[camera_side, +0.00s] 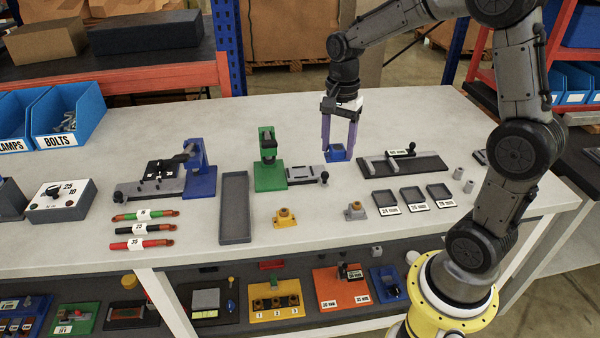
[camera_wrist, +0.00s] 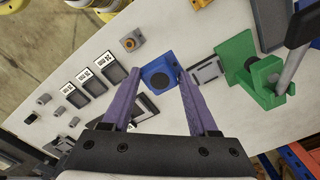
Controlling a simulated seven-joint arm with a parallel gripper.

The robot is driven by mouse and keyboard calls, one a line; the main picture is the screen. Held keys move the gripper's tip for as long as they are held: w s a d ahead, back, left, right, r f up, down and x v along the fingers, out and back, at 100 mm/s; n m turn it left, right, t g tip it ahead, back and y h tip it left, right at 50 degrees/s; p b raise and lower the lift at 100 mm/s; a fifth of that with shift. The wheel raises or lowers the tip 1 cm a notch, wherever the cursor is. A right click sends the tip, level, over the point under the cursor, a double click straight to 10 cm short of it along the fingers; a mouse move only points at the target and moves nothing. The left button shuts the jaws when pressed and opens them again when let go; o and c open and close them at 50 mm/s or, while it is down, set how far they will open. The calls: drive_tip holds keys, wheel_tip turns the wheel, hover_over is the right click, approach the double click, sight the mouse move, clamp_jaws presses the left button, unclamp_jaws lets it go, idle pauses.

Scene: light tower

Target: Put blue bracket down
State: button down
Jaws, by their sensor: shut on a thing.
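The blue bracket (camera_side: 337,154) is a small blue block with a round dark hole, seen near the middle of the bench in the side view. My gripper (camera_side: 339,148) points down, its two purple fingers shut on the bracket from both sides. In the wrist view the bracket (camera_wrist: 157,73) sits between the fingertips (camera_wrist: 160,77), hole towards the camera. It is at or just above the bench top (camera_side: 300,222); I cannot tell whether it touches.
A grey slide fixture (camera_side: 303,174) and a green stand (camera_side: 268,172) are left of the bracket. A dark fixture with a grey bar (camera_side: 403,164) is to the right. Several labelled trays (camera_side: 413,197), a yellow bracket (camera_side: 285,217) and a grey bracket (camera_side: 355,211) lie in front.

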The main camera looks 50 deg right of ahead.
drive_tip(key=shift+f, duration=0.15)
drive_tip(key=w+d+f, duration=0.1)
drive_tip(key=w+f, duration=0.1)
drive_tip(key=w, duration=0.2)
drive_tip(key=w+d+f, duration=0.1)
drive_tip(key=w+f, duration=0.2)
drive_tip(key=w, duration=0.1)
drive_tip(key=w+d+f, duration=0.1)
drive_tip(key=w+f, duration=0.2)
drive_tip(key=w, duration=0.1)
drive_tip(key=shift+d+f, duration=0.1)
drive_tip(key=shift+d, duration=0.15)
drive_tip(key=shift+w+d+f, duration=0.15)
drive_tip(key=shift+w+f, duration=0.4)
drive_tip(key=shift+f, duration=0.1)
drive_tip(key=shift+w+f, duration=0.2)
drive_tip(key=shift+f, duration=1.35)
drive_tip(key=shift+f, duration=0.2)
drive_tip(key=shift+c, duration=0.8)
unclamp_jaws()
